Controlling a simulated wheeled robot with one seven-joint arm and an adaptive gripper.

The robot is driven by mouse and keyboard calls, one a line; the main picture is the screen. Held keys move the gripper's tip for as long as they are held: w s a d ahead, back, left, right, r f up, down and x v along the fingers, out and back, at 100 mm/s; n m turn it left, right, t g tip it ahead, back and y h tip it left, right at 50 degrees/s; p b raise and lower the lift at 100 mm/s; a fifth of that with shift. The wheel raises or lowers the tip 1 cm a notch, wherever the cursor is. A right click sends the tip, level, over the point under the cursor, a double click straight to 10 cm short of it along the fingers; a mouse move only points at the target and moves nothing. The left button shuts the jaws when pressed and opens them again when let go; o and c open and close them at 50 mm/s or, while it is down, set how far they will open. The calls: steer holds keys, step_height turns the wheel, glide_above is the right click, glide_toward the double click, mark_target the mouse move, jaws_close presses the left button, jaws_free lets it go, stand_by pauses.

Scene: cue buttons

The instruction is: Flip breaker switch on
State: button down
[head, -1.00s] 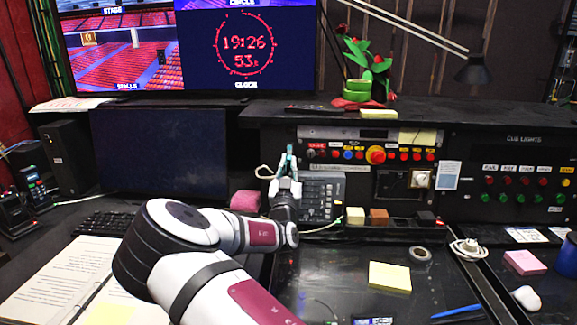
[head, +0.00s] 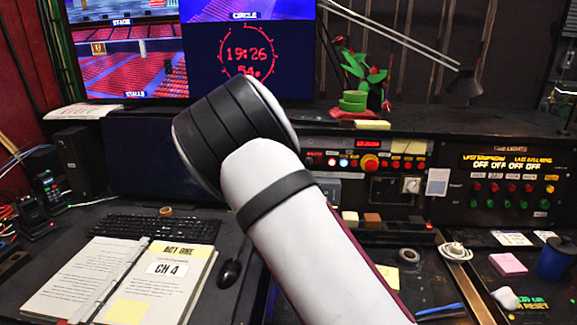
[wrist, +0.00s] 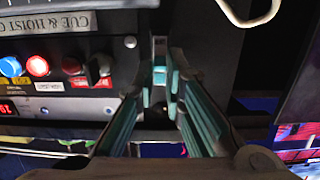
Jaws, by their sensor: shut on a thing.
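My gripper (wrist: 164,85) shows in the wrist view, its teal fingers close together around a small pale lever, seemingly the breaker switch (wrist: 160,48), at the end of the console. The lever is largely covered by the fingertips, so its exact position is hard to read. The "CUE & HOIST" panel (wrist: 120,62) beside it has a lit red button (wrist: 38,66) and a blue button (wrist: 10,66). In the head view my raised arm hides the gripper and the switch. The cue lights panel (head: 510,150) shows glowing text, including several "OFF" readings.
A red mushroom button (head: 369,163) sits on the console. A dark monitor (head: 140,155), keyboard (head: 150,228) and open binder (head: 150,275) are at left. A plant (head: 365,75) stands on the shelf.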

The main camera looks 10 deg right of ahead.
steer(key=shift+w+r+g+y, duration=0.2)
steer(key=shift+r+g+y, duration=0.15)
steer(key=shift+g, duration=0.65)
steer(key=shift+r, duration=0.1)
steer(key=c, duration=1.7)
jaws_free()
steer(key=shift+o, duration=0.2)
steer(key=v, duration=1.2)
steer(key=shift+w, duration=0.1)
